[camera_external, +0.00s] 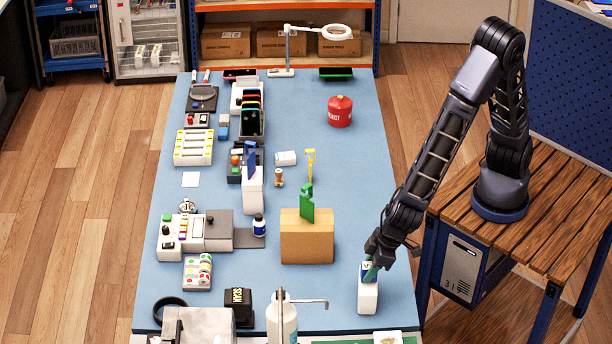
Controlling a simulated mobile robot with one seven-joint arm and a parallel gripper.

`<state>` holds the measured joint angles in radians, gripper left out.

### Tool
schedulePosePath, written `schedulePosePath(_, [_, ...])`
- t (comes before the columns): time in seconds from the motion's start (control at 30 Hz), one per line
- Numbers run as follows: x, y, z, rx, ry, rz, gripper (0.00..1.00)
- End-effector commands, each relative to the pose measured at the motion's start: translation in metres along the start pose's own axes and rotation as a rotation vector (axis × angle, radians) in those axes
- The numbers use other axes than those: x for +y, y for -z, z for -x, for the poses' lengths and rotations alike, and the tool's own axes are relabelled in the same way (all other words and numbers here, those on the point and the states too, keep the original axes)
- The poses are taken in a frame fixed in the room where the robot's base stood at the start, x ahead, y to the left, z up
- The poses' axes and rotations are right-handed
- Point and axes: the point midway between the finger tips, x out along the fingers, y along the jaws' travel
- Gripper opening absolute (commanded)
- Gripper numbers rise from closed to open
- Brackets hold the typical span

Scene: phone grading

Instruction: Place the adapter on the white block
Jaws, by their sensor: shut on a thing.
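A white block (368,297) stands upright near the front right edge of the blue table. My gripper (373,260) is right above it, pointing down, and is shut on a small teal-blue piece (370,272), which seems to be the adapter. The piece is at the top of the white block; I cannot tell whether it rests on it or is held just above. The gripper's fingers hide part of the piece. Another tall white block (252,192) with a blue piece (250,160) stands left of the table's middle.
A brown block (307,243) with a green piece (306,205) stands left of my gripper. A white bottle (282,320) is at the front edge. A red canister (340,111) and a lamp (289,55) are at the back. The table between canister and gripper is mostly clear.

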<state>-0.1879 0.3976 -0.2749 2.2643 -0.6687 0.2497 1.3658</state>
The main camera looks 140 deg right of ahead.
Motion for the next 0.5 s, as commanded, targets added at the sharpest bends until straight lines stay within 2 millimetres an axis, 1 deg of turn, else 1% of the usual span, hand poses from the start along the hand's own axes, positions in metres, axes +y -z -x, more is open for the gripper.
schedulePosePath(0.1, [-0.0003,-0.0013,-0.0021,-0.001,0.000,0.001,0.10])
schedulePosePath(0.13, [-0.0004,-0.0015,-0.0024,-0.001,0.000,0.001,0.34])
schedulePosePath(0.23, [-0.0002,-0.0012,-0.0021,0.000,0.000,0.001,0.54])
schedulePosePath(0.5, [0.0000,-0.0009,-0.0018,0.000,0.000,0.000,0.54])
